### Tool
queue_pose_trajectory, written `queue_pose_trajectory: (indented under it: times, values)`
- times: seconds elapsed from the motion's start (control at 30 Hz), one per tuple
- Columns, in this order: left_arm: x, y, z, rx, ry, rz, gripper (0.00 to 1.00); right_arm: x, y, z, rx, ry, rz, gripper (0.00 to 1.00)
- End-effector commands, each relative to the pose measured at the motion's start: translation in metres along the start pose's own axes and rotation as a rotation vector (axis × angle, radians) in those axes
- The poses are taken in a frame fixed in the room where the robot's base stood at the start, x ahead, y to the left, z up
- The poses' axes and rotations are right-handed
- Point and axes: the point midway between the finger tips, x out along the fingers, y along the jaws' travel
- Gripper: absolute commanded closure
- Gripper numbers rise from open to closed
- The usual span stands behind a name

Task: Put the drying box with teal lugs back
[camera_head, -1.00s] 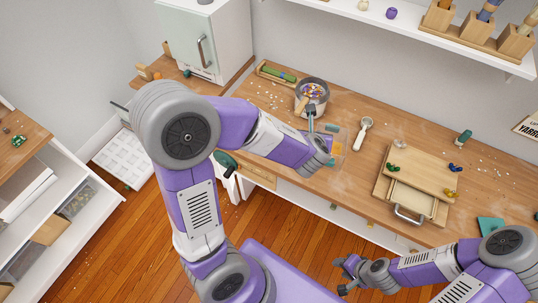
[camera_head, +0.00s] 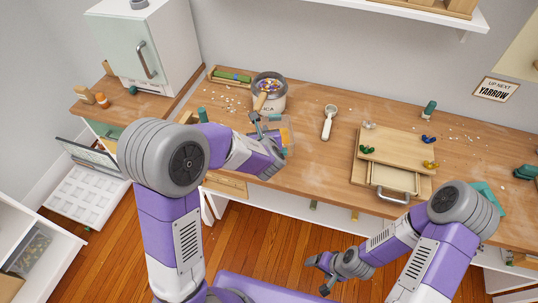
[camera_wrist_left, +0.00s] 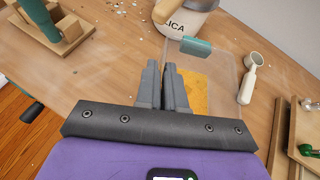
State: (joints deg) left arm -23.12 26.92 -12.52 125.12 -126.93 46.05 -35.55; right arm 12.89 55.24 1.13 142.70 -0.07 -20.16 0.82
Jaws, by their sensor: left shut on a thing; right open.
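The drying box (camera_head: 285,122) is a clear box with teal lugs, near the front of the workbench. In the left wrist view the clear box (camera_wrist_left: 226,82) shows a teal lug (camera_wrist_left: 195,47) at its far side and something orange-yellow inside or beneath it. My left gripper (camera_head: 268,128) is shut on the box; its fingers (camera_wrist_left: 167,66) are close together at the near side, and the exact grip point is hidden. I cannot tell whether the box is lifted. My right gripper (camera_head: 321,276) is open and empty, in front of the bench.
A grey-white pot (camera_head: 269,93) labelled ICA stands behind the box. A white scoop (camera_head: 328,122) lies to the right. Wooden boards (camera_head: 398,151) with coloured clips and a handled tray lie further right. A wooden stand with a teal post (camera_wrist_left: 48,28) is to the left.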

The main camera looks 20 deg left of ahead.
Motion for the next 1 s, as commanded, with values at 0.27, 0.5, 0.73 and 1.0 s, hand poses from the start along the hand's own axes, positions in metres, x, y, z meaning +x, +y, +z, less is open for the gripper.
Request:
queue_pose_trajectory:
  times: [0.27,0.5,0.73,1.0]
  values:
    - [0.018,0.003,-0.033,0.001,0.001,0.001,1.0,0.013,0.005,-0.001,0.0,0.0,0.0,0.24]
    - [0.033,0.005,-0.06,0.003,0.004,0.002,1.0,0.025,0.009,-0.001,0.0,0.0,0.0,0.24]
    - [0.035,0.005,-0.064,0.0,0.0,0.0,1.0,0.025,0.009,-0.001,0.0,0.0,0.0,0.24]
    - [0.037,0.006,-0.068,0.0,0.002,0.0,0.89,0.03,0.011,-0.001,0.0,0.0,0.0,0.24]
